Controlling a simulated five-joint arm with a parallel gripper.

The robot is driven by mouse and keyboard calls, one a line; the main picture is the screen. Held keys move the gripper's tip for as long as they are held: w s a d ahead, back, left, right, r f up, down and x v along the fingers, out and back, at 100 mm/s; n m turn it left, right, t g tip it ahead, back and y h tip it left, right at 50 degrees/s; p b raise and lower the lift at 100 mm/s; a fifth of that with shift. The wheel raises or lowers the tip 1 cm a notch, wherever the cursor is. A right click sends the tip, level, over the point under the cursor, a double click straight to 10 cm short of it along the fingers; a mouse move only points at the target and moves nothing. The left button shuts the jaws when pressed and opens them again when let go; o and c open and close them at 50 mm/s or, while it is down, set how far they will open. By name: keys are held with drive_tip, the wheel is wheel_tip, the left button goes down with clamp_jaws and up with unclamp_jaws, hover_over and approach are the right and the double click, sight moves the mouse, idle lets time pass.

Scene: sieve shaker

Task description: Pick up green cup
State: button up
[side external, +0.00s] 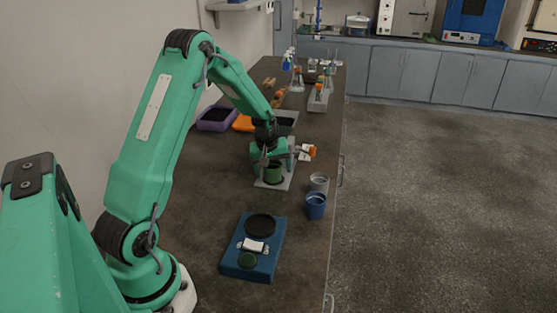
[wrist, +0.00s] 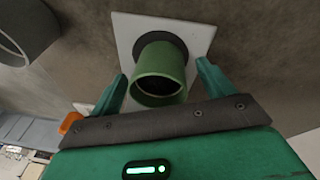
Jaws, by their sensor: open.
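The green cup (side external: 273,173) stands upright on a pale square plate (side external: 262,183) on the bench in the side external view. In the wrist view the green cup (wrist: 160,73) is at the centre, its open mouth facing the camera, with a dark ring on the white plate (wrist: 124,40) behind it. My gripper (side external: 273,168) is at the cup, pointing down. In the wrist view its two green fingers (wrist: 158,88) are spread, one on each side of the cup. Small gaps show between the fingers and the cup wall, so the gripper is open and holds nothing.
A grey cup (side external: 319,182) and a blue cup (side external: 316,207) stand to the right near the bench edge. A blue device (side external: 254,256) with a black round pan is in front. An orange-capped item (side external: 312,151) lies just right of my gripper. A purple tray (side external: 217,118) is behind left.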

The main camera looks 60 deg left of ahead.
sight(271, 179)
drive_tip(key=c, duration=1.3)
drive_tip(key=shift+o, duration=0.2)
drive_tip(key=shift+r, duration=0.65)
drive_tip(key=s+d, duration=0.2)
drive_tip(key=shift+s+d, duration=0.25)
drive_tip(key=shift+s, duration=0.05)
drive_tip(key=shift+s+d+r, duration=0.15)
drive_tip(key=shift+r, duration=0.15)
drive_tip(key=w+a+v, duration=0.1)
drive_tip(key=w+v, duration=0.1)
drive_tip(key=v, duration=1)
drive_tip(key=shift+w+a+r, duration=0.25)
drive_tip(key=shift+r, duration=0.55)
